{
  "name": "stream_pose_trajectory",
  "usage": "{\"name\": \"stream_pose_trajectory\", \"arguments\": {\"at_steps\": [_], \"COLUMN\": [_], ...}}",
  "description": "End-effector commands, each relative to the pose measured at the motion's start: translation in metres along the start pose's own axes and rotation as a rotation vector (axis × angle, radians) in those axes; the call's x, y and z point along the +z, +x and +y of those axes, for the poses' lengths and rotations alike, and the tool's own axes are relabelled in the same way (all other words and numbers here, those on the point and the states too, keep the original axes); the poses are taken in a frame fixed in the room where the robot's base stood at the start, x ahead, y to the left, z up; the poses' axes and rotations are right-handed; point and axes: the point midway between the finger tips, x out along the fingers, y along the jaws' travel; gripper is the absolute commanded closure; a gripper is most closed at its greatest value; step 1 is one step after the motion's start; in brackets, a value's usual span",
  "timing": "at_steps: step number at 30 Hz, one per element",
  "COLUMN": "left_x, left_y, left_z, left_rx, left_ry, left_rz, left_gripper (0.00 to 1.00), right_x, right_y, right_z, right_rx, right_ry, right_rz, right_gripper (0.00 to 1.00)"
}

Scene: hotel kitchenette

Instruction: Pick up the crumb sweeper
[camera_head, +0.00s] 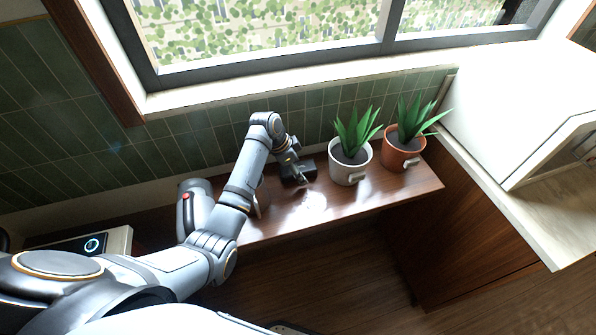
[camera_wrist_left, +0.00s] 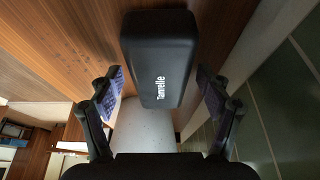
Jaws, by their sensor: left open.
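The crumb sweeper appears to be the black, rounded block marked "Tanrelle" (camera_wrist_left: 160,50), seen in the left wrist view. My left gripper (camera_head: 291,163) reaches over the wooden shelf in the head view, left of the white pot. In the wrist view its two fingers (camera_wrist_left: 162,82) are open, one on each side of the black block, with gaps visible on both sides. In the head view the dark fingers and the dark block run together, so their exact contact is hidden. My right gripper is not in view.
A white pot (camera_head: 345,172) and a terracotta pot (camera_head: 403,158), each with a green plant, stand right of the gripper on the shelf (camera_head: 410,186). The tiled wall (camera_head: 215,140) and window sill lie close behind. A pale counter (camera_head: 560,235) is at the right.

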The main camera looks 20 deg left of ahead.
Motion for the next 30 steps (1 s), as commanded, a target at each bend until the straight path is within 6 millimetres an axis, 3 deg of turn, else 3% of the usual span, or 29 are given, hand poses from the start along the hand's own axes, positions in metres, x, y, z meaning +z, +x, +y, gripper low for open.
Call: {"name": "stream_pose_trajectory", "arguments": {"at_steps": [17, 30], "left_x": [0.0020, 0.0019], "left_y": [0.0042, 0.0040], "left_z": [0.0001, 0.0001], "left_rx": [0.000, 0.000], "left_ry": [0.000, 0.000], "left_rz": [0.000, 0.000], "left_gripper": [0.23, 0.81], "right_x": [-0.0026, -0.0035], "right_y": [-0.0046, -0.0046], "right_z": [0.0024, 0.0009], "right_rx": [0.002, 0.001], "right_ry": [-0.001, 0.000], "right_rz": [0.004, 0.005], "right_gripper": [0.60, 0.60]}}
